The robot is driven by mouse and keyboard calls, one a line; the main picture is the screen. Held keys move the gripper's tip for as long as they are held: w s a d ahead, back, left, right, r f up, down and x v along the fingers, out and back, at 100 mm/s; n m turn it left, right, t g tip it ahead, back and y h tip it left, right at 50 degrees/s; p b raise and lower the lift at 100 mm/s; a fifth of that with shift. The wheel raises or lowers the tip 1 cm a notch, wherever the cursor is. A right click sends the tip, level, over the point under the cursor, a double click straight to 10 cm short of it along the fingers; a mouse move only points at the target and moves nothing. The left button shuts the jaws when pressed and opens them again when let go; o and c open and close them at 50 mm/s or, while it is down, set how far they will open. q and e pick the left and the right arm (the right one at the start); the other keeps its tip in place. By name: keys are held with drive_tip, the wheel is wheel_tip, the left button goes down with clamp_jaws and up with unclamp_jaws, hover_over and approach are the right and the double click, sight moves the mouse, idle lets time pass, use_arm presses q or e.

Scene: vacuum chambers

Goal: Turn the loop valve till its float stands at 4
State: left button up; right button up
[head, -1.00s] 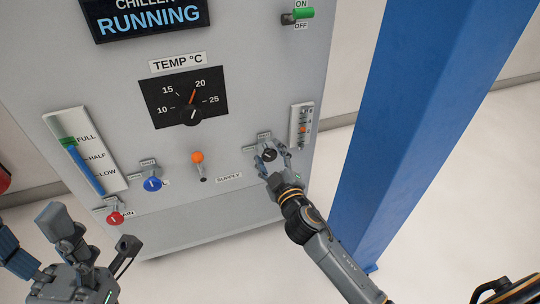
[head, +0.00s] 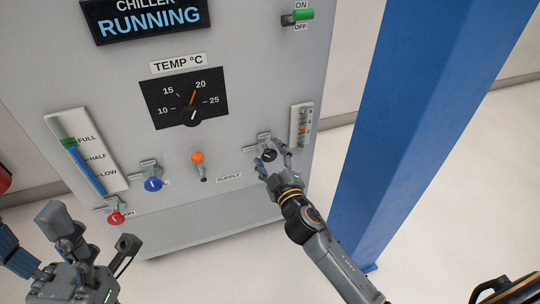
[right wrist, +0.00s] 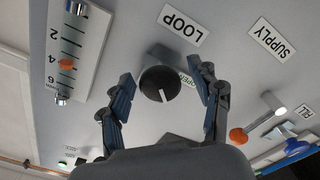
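The loop valve's black knob (right wrist: 160,83) with a white mark sits below the LOOP label in the right wrist view; it also shows in the head view (head: 270,155). My right gripper (right wrist: 162,90) has one finger on each side of the knob, with gaps visible, so it is open around it. The orange float (right wrist: 67,64) stands beside the 4 on its scale in the right wrist view; it is small in the head view (head: 302,128). An OPEN label is partly hidden by a finger. My left gripper (head: 90,228) is open and empty at lower left.
The chiller panel has an orange-tipped supply lever (head: 198,158), a blue valve (head: 153,184), a red valve (head: 116,218), a temperature dial (head: 190,97) and a green switch (head: 302,14). A blue column (head: 425,120) stands to the right of my right arm.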

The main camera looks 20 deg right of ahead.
drive_tip(key=s, duration=1.2)
drive_tip(key=shift+d, duration=0.2)
